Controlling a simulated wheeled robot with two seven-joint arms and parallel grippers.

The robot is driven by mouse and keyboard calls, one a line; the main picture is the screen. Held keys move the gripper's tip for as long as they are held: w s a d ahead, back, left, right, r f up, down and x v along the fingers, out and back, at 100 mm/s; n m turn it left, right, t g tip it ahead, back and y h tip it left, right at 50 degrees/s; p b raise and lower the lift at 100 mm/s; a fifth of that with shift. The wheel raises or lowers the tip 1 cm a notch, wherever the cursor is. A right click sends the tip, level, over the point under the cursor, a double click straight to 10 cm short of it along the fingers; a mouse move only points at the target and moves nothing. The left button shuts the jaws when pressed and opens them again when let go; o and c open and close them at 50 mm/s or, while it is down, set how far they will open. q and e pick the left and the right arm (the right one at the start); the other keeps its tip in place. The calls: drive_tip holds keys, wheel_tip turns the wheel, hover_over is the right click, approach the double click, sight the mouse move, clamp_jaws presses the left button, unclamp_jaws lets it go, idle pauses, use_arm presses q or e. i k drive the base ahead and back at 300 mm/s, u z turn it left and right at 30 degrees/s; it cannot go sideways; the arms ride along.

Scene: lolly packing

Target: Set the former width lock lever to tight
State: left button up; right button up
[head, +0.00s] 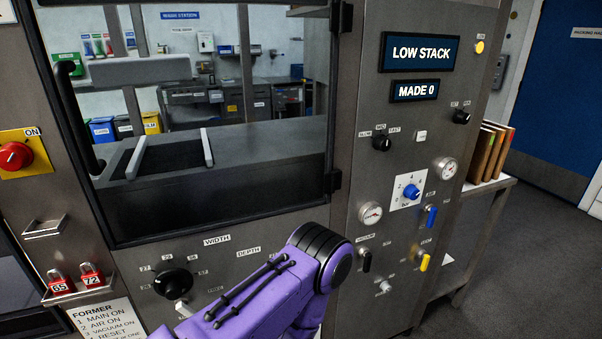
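The black width knob (173,284) sits on the former's steel front, below the window and near the WIDTH label (216,240). Just under the knob is a small pale lever (183,308), which looks like the width lock lever; its setting and the lettering by it are too small to read. One purple arm of mine crosses the lower middle of the head view, its forearm close to the right of the lever and covering the panel under the DEPTH label (248,252). Neither gripper's fingers show.
Two red padlocks (75,282) hang left of the width knob, above a FORMER instruction card (105,321). A red main switch (15,156) is at far left. The right panel carries gauges, a blue regulator knob (411,192) and small levers. A LOW STACK display (419,51) is above.

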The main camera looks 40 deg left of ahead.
sight(182, 306)
drive_tip(key=k, duration=0.5)
drive_tip(key=u, duration=0.45)
drive_tip(key=i, duration=0.4)
drive_tip(key=u, duration=0.7)
